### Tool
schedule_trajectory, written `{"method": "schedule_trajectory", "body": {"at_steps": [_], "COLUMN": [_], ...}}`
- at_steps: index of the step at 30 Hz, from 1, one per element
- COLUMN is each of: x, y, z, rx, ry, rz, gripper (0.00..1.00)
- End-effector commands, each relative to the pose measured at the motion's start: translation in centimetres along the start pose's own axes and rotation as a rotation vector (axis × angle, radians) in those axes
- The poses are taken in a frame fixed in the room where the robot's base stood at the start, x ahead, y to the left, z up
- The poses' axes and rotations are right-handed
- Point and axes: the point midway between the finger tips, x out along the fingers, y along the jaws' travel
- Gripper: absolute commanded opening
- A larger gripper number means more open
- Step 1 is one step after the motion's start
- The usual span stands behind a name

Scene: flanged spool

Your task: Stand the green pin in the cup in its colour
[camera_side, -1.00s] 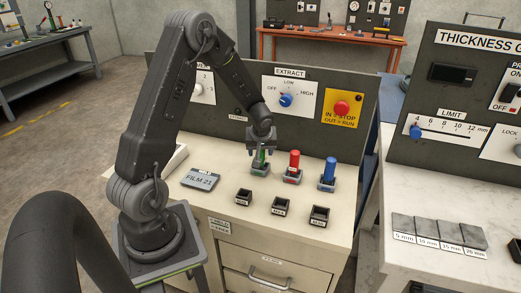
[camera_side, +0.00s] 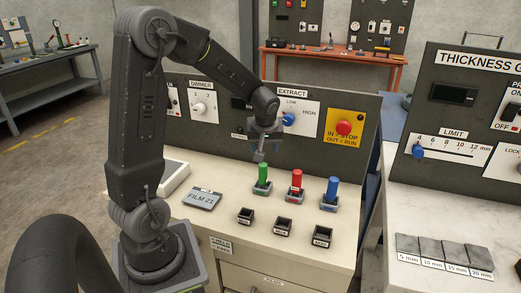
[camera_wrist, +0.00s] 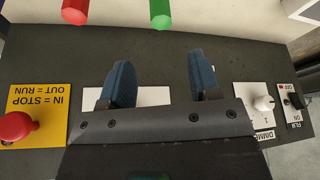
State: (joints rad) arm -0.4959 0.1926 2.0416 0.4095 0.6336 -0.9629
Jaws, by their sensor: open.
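The green pin (camera_side: 263,173) stands upright in a small holder (camera_side: 263,189) at the left end of the back row. Its coloured top also shows at the upper edge of the wrist view (camera_wrist: 160,14). My gripper (camera_side: 261,155) is raised just above the green pin, apart from it. In the wrist view my gripper (camera_wrist: 163,82) shows two blue-grey fingers spread apart with nothing between them. The red pin (camera_side: 297,180) and blue pin (camera_side: 332,189) stand upright in similar holders to the right.
Three empty dark square cups (camera_side: 245,216) stand in a front row with small unreadable labels. A grey FILM 21 plate (camera_side: 202,199) lies at left. The control panel (camera_side: 240,100) rises close behind my gripper. The worktop between the plate and cups is clear.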

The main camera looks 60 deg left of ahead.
Motion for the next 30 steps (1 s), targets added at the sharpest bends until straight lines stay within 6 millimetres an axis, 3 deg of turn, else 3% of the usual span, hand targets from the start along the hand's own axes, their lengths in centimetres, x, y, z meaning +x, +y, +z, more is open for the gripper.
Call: {"method": "schedule_trajectory", "body": {"at_steps": [5,9,15,21,30], "x": [-5.7,-11.8,-17.9,-20.4,-20.9], "y": [1.0,0.9,-1.4,-3.7,-4.3], "z": [3.2,8.3,15.7,20.1,21.1], "rx": [0.171,0.413,0.762,0.990,1.053], "ry": [0.014,0.025,0.052,0.079,0.087], "rz": [0.079,0.186,0.352,0.468,0.498], "gripper": [0.57,0.57,0.57,0.57,0.57]}}
